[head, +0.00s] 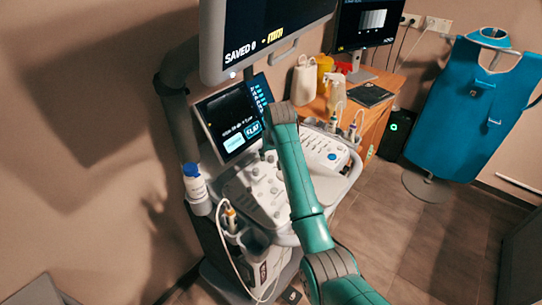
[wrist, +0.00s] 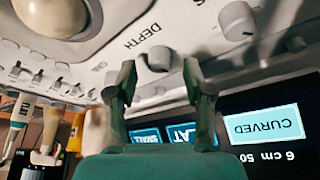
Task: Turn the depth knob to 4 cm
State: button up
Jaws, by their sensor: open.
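The depth knob (wrist: 160,58) is a small grey knob on the white console panel, beside the upside-down label DEPTH in the wrist view. My gripper (wrist: 159,72) is open, with one finger on each side of the knob; I cannot tell whether they touch it. The touch screen (wrist: 265,135) reads "6 cm 50", upside down, with a lit CURVED button. In the head view, the ultrasound console (head: 262,190) stands below the touch screen (head: 228,122); my arm hides the depth knob and most of my gripper there.
Another knob (wrist: 238,20) sits close to the depth knob, and a trackball (wrist: 50,15) lies farther left. A large monitor (head: 268,35) overhangs the console. Bottles and probes stand at its sides. A wooden desk (head: 378,110) is behind, with a blue apron (head: 475,110) to the right.

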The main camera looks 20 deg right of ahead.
jog(key=shift+w+f, duration=0.25)
jog(key=shift+f, duration=0.35)
grip_shut()
jog(key=shift+n, duration=0.3)
jog(key=n+y, duration=0.1)
jog(key=n, duration=0.1)
jog(key=shift+d+n, duration=0.15)
jog(key=shift+n, duration=0.15)
jog(key=shift+n+g+y, duration=0.5)
jog(key=shift+n+y, duration=0.4)
jog(key=shift+n, duration=1.5)
